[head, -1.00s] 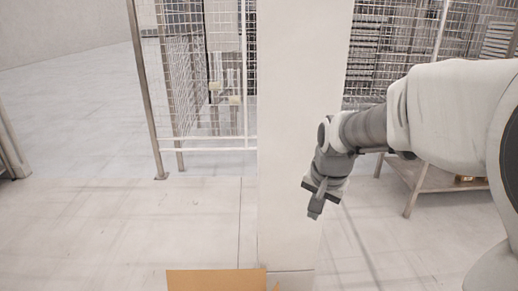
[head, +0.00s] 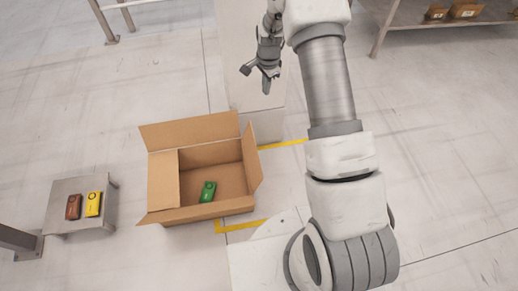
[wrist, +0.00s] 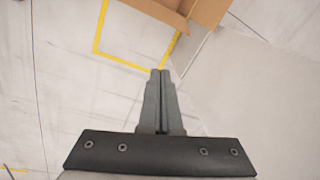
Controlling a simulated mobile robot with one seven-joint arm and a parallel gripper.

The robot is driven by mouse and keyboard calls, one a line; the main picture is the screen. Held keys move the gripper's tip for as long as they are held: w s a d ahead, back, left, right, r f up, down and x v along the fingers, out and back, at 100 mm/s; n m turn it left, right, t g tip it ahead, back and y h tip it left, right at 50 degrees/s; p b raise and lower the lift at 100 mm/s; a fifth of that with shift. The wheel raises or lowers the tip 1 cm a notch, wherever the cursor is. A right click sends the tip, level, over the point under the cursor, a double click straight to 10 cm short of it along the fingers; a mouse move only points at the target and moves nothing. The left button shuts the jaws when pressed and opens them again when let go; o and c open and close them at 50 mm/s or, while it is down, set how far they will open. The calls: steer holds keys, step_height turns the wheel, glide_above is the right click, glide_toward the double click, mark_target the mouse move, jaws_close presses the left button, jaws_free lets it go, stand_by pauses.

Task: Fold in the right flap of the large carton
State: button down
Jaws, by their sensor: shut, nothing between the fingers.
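The large open carton (head: 215,155) stands on the floor left of my arm in the head view. Its right flap (head: 251,158) stands up, leaning slightly outward. The left flap (head: 164,182) lies inward over the left part of the opening. The far flap (head: 190,131) and the near flap (head: 195,212) spread outward. My gripper (head: 266,88) is above and beyond the carton's far right corner, apart from it. In the wrist view my gripper (wrist: 160,73) has its fingers together and empty. Part of the carton (wrist: 205,12) shows at the top edge there.
A green pack (head: 208,191) lies inside the carton. A small metal stand (head: 75,226) on the left holds a brown pack (head: 73,206) and a yellow pack (head: 93,204). Yellow tape (head: 240,225) marks the floor.

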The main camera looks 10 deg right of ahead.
step_height(320, 180, down, 35)
steer(key=s+d+m+g+b, duration=0.1)
steer(key=s+m+b, duration=0.1)
steer(key=m+b, duration=0.3)
steer(key=shift+n, duration=0.5)
steer(key=shift+s+a+r+b, duration=0.1)
steer(key=shift+a+r+b, duration=0.25)
steer(key=shift+a, duration=0.6)
steer(key=shift+s+a+r+b, duration=0.15)
steer(key=shift+a+r, duration=0.35)
steer(key=shift+a, duration=0.45)
steer(key=shift+w+a, duration=0.1)
